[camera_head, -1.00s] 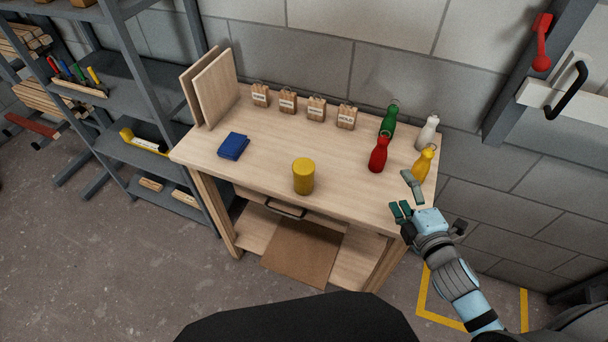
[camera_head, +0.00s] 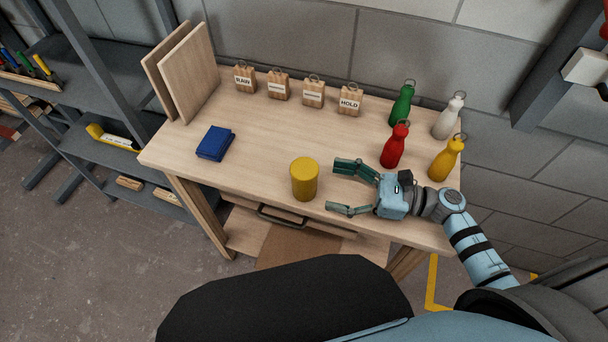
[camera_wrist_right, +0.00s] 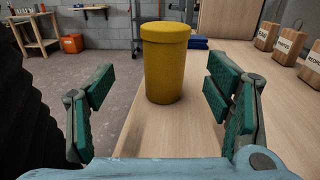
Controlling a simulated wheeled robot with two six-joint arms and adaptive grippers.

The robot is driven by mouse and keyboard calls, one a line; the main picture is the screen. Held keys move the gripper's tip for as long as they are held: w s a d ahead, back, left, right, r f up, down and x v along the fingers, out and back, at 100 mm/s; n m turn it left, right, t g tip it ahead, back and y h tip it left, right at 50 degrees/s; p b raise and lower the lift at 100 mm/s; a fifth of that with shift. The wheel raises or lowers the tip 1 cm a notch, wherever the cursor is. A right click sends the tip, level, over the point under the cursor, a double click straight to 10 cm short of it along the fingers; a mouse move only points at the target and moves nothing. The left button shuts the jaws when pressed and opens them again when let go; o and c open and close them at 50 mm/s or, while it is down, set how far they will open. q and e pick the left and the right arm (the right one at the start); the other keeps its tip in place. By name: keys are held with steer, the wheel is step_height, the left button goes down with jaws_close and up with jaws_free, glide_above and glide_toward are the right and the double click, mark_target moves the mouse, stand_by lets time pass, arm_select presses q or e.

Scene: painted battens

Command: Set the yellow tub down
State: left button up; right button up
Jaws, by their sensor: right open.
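The yellow tub (camera_head: 304,180) stands upright on the wooden workbench (camera_head: 270,140), close to its front edge. My right gripper (camera_head: 341,188) is open and empty, low over the bench just right of the tub, with its fingers pointing at it. In the right wrist view the tub (camera_wrist_right: 165,65) stands ahead, between the lines of the two spread fingers (camera_wrist_right: 163,105) and beyond their tips; neither finger touches it. My left gripper is not in view.
A blue folded cloth (camera_head: 215,143) lies left of the tub. Red (camera_head: 395,146), yellow (camera_head: 446,160), green (camera_head: 402,104) and white (camera_head: 449,117) bottle-shaped pieces stand at the right. Tagged wooden blocks (camera_head: 313,93) line the back. Two boards (camera_head: 190,75) lean at the back left.

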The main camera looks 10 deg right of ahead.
mark_target(304, 177)
steer(key=p+x, duration=0.1)
steer(key=x, duration=0.2)
steer(key=w+p+x, duration=0.1)
steer(key=x, duration=0.3)
steer(key=shift+f, duration=0.2)
steer(key=shift+a+f, duration=0.1)
steer(key=shift+a, duration=0.15)
steer(key=shift+s, duration=0.1)
steer(key=shift+c, duration=0.3)
steer(key=c, duration=1.3)
steer(key=shift+c, duration=1.2)
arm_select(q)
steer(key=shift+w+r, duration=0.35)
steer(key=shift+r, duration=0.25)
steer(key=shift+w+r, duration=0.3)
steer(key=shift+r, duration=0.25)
